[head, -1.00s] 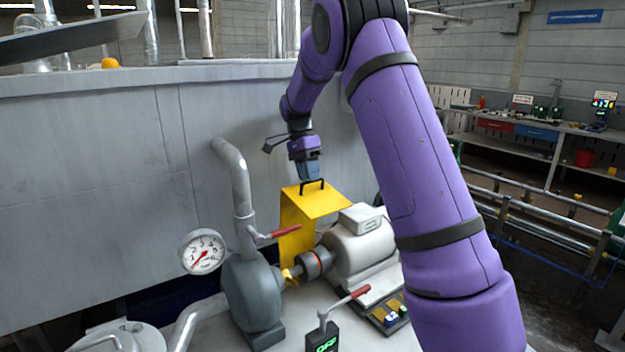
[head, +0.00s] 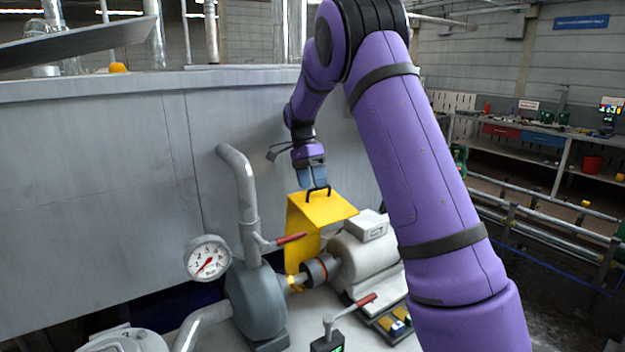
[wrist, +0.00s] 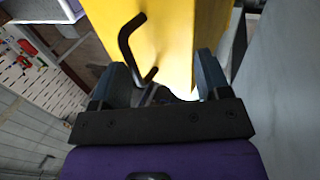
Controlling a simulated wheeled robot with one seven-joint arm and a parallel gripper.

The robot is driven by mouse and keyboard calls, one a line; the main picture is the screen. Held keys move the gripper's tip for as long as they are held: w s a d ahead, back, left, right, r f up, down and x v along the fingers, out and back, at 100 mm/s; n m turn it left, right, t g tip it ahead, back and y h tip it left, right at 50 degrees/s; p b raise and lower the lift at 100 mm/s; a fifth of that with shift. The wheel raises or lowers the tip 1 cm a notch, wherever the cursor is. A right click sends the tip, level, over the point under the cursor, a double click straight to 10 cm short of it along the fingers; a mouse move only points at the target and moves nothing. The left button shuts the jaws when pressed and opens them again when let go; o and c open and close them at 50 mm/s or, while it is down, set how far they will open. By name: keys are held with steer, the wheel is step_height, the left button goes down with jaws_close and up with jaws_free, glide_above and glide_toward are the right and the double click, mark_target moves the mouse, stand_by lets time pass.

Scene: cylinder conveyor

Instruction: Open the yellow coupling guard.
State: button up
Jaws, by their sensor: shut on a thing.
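The yellow coupling guard (head: 328,208) is a bent sheet with a flat top, a tall side and a black loop handle (head: 316,191). It stands raised behind the shaft, and the dark coupling (head: 320,268) with its orange band shows uncovered in front of it. My gripper (head: 315,184) comes down from above and is shut on the handle. In the wrist view, the handle (wrist: 130,45) runs down between my two fingers, close against the yellow sheet (wrist: 180,35); the exact contact is partly hidden.
A grey pump (head: 255,300) with a pipe and a red-handled valve (head: 290,238) stands left of the coupling, and a pale motor (head: 365,255) right of it. A gauge (head: 208,258) is at left. A second red lever (head: 355,305) stands in front. A grey wall (head: 100,180) is close behind.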

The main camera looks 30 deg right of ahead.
steer(key=shift+w+a+f, duration=0.1)
steer(key=shift+f, duration=0.05)
steer(key=shift+c, duration=0.3)
steer(key=shift+r, duration=0.6)
steer(key=shift+c, duration=1.1)
steer(key=r, duration=0.1)
steer(key=s+r, duration=0.1)
steer(key=shift+a+r, duration=0.1)
steer(key=shift+r, duration=0.25)
steer(key=s+a+r, duration=0.1)
steer(key=s+a, duration=0.2)
steer(key=s, duration=1.1)
steer(key=shift+s+r, duration=0.2)
steer(key=shift+s, duration=0.2)
steer(key=shift+a, duration=0.1)
steer(key=s+a+r+n+t, duration=0.2)
steer(key=s+n+t, duration=0.1)
steer(key=s+n, duration=0.2)
steer(key=s+a+r+n+t, duration=0.2)
steer(key=s+n, duration=0.4)
steer(key=s, duration=0.3)
steer(key=s+a+r+n+t, duration=0.2)
steer(key=s+a+n+t, duration=0.2)
steer(key=s+n, duration=0.2)
steer(key=shift+s+a+t, duration=0.2)
steer(key=shift+s+t, duration=0.1)
steer(key=shift+s, duration=0.65)
